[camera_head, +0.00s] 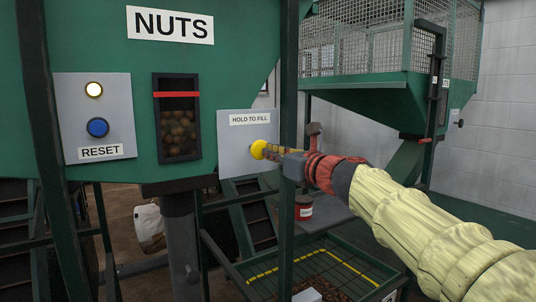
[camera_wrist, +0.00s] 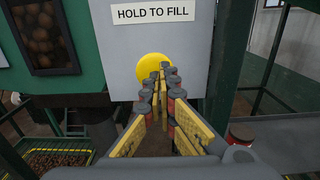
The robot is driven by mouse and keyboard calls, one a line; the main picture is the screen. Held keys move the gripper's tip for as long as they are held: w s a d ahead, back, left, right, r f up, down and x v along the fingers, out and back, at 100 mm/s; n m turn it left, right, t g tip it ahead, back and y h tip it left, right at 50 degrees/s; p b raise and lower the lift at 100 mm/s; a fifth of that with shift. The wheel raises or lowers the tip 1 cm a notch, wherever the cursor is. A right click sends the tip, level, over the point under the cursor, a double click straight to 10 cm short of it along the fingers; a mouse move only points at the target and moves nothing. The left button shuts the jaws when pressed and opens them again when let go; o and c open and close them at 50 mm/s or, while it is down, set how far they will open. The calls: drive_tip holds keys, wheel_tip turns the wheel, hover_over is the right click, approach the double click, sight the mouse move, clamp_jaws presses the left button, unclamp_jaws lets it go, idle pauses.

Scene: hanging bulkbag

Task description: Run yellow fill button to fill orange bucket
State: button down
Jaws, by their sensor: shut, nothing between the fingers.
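The yellow button (camera_head: 257,149) sits on a grey panel (camera_head: 234,165) labelled "HOLD TO FILL", on the right side of the green nuts hopper (camera_head: 228,60). It also shows in the wrist view (camera_wrist: 147,67), partly hidden by my fingers. My gripper (camera_head: 275,153) is shut and empty, with its fingertips at the button's face; in the wrist view the closed fingertips (camera_wrist: 164,70) overlap the button's right side. I cannot tell whether the button is pressed in. I cannot make out an orange bucket in either view.
A blue reset button (camera_head: 97,127) and a lit lamp (camera_head: 93,89) are on the left panel. Nuts show in the hopper window (camera_head: 178,125) below a red line. A green post (camera_head: 288,90) stands beside my gripper. A red can (camera_head: 304,207) and a green-framed grate (camera_head: 262,272) are below.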

drive_tip(key=b+v, duration=0.2)
drive_tip(key=v, duration=0.8)
drive_tip(key=shift+d, duration=0.1)
drive_tip(key=shift+s+r, duration=0.1)
drive_tip(key=shift+s, duration=0.05)
